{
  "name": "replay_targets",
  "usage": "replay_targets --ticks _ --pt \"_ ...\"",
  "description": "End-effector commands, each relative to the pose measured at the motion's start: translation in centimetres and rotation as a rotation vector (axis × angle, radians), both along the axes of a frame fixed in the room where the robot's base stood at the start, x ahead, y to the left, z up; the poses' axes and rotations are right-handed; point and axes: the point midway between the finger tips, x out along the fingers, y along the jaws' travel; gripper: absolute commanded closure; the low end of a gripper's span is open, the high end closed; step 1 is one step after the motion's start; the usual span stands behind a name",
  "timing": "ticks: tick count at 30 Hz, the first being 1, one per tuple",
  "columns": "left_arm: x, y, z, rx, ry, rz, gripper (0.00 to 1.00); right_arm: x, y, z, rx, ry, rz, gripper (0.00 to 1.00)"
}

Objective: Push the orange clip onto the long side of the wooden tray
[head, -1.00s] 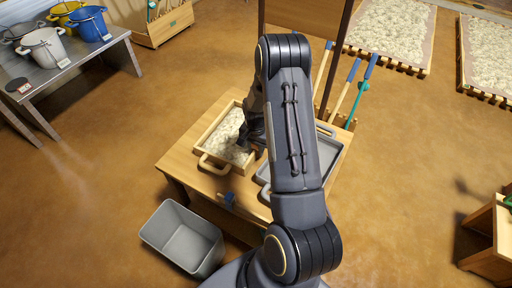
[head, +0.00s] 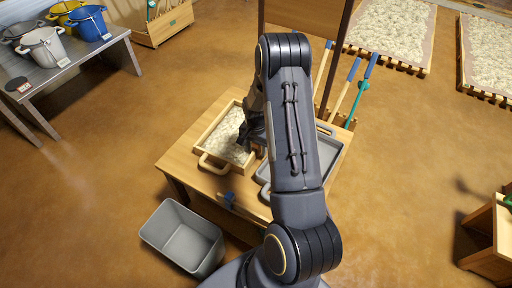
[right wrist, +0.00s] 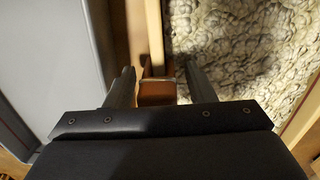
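The wooden tray (head: 207,143) lies on the wooden table, filled with pale, lumpy material. My right gripper (head: 250,143) is low at the tray's right long side, partly hidden by my own arm. The clip is in line with the tray's long wall (right wrist: 154,30). I cannot tell how far the clip sits over the wall. My left gripper is not in view.
A grey tray (head: 328,155) lies on the table (head: 180,165) to the right, partly behind my arm. A blue item (head: 229,198) is at the table's front edge. A grey bin (head: 165,232) stands on the floor in front. Long-handled tools (head: 350,85) stand behind.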

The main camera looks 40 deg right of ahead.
Motion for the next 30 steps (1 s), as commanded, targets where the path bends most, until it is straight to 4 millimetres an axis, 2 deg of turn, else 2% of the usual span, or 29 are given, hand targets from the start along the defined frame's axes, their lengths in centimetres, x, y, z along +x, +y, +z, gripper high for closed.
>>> replay_targets --ticks 8,11,21,25,30 --pt "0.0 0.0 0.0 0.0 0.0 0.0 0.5 0.0 0.0 0.1 0.0 0.0 0.0 0.46" --pt "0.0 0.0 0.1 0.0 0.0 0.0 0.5 0.1 0.0 0.6 -0.002 -0.002 0.0 0.46" --pt "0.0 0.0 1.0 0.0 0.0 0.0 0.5 0.1 0.0 6.1 -0.001 -0.003 0.0 0.46" --pt "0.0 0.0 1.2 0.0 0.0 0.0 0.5 0.0 0.0 7.4 -0.001 -0.001 -0.001 0.46" --pt "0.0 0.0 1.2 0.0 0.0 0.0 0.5 0.0 0.0 7.8 0.001 0.0 0.0 0.46"
